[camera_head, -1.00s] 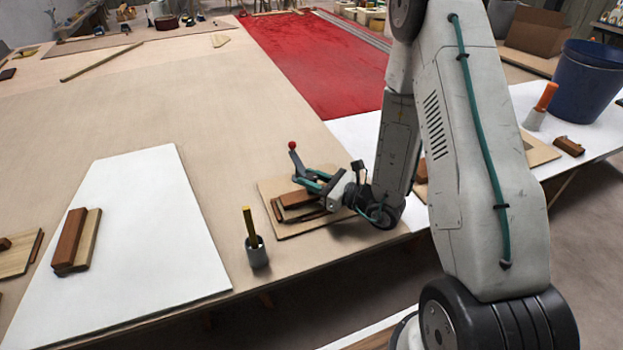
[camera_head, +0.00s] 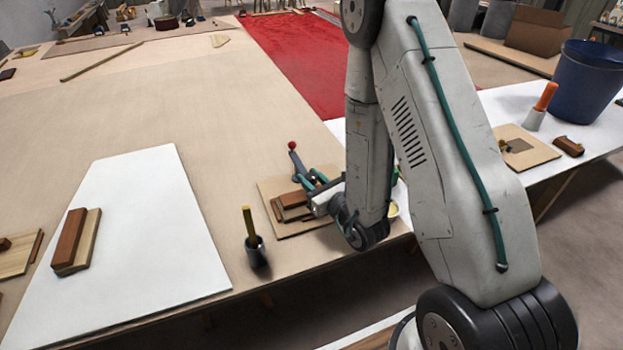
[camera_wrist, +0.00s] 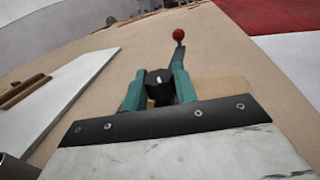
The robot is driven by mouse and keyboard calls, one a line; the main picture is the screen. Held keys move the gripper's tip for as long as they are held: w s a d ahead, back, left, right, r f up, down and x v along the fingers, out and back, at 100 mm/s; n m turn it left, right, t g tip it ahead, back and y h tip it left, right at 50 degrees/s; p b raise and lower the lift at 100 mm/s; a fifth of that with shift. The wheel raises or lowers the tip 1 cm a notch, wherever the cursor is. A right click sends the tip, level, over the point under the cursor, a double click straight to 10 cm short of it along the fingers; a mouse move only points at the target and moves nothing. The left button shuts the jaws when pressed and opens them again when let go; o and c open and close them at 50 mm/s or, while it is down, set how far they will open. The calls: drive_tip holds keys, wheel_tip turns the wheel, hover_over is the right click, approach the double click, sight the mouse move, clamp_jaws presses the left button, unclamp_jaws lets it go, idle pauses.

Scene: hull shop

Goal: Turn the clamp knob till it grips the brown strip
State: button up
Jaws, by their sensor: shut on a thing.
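The clamp shows by its dark lever with a red ball end (camera_head: 293,160), which stands up from a tan board (camera_head: 268,188). My gripper (camera_head: 309,181), with teal fingers, is at the clamp from the right. In the wrist view its fingers (camera_wrist: 159,88) are shut on the black clamp knob (camera_wrist: 159,84), with the lever (camera_wrist: 179,60) just behind. A brown wood piece (camera_head: 293,199) lies on the board beside the clamp, and a thinner brown strip (camera_head: 276,211) is at its left. My gripper hides the contact between clamp and wood.
A white sheet (camera_head: 140,240) with wood blocks lies left. A blue bucket (camera_head: 579,85) stands far right.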

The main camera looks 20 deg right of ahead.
drive_tip(key=o, duration=0.9)
drive_tip(key=shift+o, duration=0.2)
drive_tip(key=shift+d+y, duration=0.1)
drive_tip(key=shift+y, duration=0.2)
